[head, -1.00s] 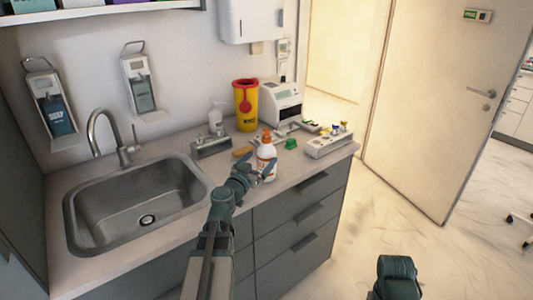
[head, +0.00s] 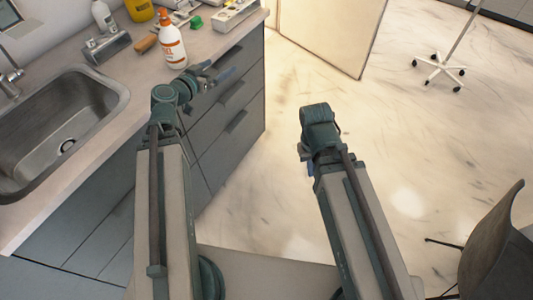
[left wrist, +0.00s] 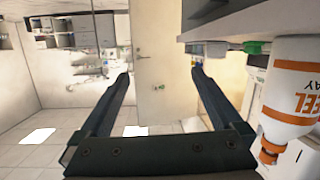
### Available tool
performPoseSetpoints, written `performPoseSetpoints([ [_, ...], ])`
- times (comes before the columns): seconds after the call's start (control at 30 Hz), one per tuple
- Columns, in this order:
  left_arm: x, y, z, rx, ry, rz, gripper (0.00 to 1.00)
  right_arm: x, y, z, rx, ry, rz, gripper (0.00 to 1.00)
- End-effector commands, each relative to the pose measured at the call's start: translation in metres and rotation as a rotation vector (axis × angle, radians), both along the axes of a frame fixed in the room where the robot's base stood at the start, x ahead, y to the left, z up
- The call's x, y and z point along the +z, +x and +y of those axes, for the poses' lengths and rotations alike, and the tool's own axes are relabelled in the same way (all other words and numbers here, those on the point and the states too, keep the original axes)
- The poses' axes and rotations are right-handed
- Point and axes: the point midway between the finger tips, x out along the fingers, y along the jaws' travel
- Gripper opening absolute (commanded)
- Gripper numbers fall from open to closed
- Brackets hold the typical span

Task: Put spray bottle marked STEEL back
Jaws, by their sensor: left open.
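The white spray bottle with orange top and label (head: 171,42) stands upright near the counter's front edge. The bottle is outside the fingers, which show in the left wrist view (left wrist: 160,77). My right gripper (head: 308,160) points down over the floor, its fingers mostly hidden by its own wrist.
The counter (head: 110,70) holds a sink (head: 60,125), a metal holder (head: 107,46), a brown-handled item (head: 146,44), a green item (head: 196,22) and a yellow container (head: 139,9). Drawers (head: 235,95) lie below. A chair (head: 490,240) stands at right; the floor between is open.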

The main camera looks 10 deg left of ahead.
Motion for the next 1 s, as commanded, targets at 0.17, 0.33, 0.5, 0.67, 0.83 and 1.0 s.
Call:
performPoseSetpoints([
  [0.17, -0.077, -0.043, -0.144, -0.312, 0.049, 0.419, 1.0, 0.0, 0.0, 0.0, 0.0, 0.0, 0.0, 0.0],
  [0.33, -0.139, -0.116, -0.204, -0.364, 0.212, 0.857, 1.0, 0.0, 0.0, 0.0, 0.0, 0.0, 0.0, 0.0],
  [0.5, -0.165, -0.172, -0.211, -0.219, 0.412, 1.145, 1.0, 0.0, 0.0, 0.0, 0.0, 0.0, 0.0, 0.0],
  [0.67, -0.168, -0.196, -0.203, -0.068, 0.533, 1.252, 1.0, 0.0, 0.0, 0.0, 0.0, 0.0, 0.0, 0.0],
  [0.83, -0.167, -0.203, -0.199, -0.004, 0.571, 1.279, 1.0, 0.0, 0.0, 0.0, 0.0, 0.0, 0.0, 0.0],
  [1.0, -0.167, -0.203, -0.198, -0.002, 0.571, 1.28, 1.0, 0.0, 0.0, 0.0, 0.0, 0.0, 0.0, 0.0],
])
